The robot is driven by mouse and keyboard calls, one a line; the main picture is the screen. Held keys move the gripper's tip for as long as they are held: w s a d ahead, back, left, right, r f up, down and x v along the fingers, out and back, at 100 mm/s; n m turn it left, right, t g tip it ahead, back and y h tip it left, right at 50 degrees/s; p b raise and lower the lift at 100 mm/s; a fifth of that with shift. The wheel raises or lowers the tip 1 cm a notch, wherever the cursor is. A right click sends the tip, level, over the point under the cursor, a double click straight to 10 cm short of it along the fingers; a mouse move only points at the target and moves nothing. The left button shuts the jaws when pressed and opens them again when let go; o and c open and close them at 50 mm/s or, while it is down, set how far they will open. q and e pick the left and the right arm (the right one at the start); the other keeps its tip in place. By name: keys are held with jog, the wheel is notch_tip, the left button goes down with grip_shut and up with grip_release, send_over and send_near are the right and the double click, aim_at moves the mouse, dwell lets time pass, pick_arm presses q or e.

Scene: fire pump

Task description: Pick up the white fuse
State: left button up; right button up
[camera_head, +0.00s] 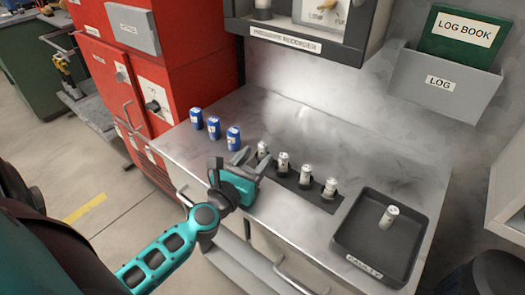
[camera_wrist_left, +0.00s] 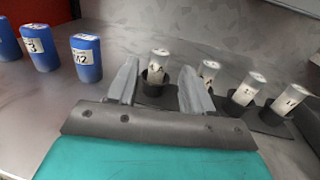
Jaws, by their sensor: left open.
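Several white fuses stand upright in a row of black sockets on the steel counter (camera_head: 300,130). The leftmost white fuse (camera_head: 262,150) also shows in the left wrist view (camera_wrist_left: 158,62), in its black cup. Other white fuses (camera_head: 282,162) stand to its right. My left gripper (camera_head: 240,163) is open and empty, just in front of the leftmost socketed fuse. In the wrist view that fuse appears between the two fingers, slightly beyond them. My right gripper is not in view.
Several blue numbered cylinders (camera_head: 214,128) stand at the counter's left. A red cabinet (camera_head: 150,50) is to the left. A pressure recorder (camera_head: 300,38) and a grey log book holder (camera_head: 440,85) hang on the wall behind. The counter's back middle is clear.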

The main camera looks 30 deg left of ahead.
aim_at(260, 152)
pick_arm(q)
jog(key=shift+w+a, duration=0.15)
jog(key=shift+w, duration=1)
jog(key=shift+w+a, duration=0.15)
jog(key=shift+w, duration=0.95)
jog(key=shift+c, duration=0.5)
grip_shut()
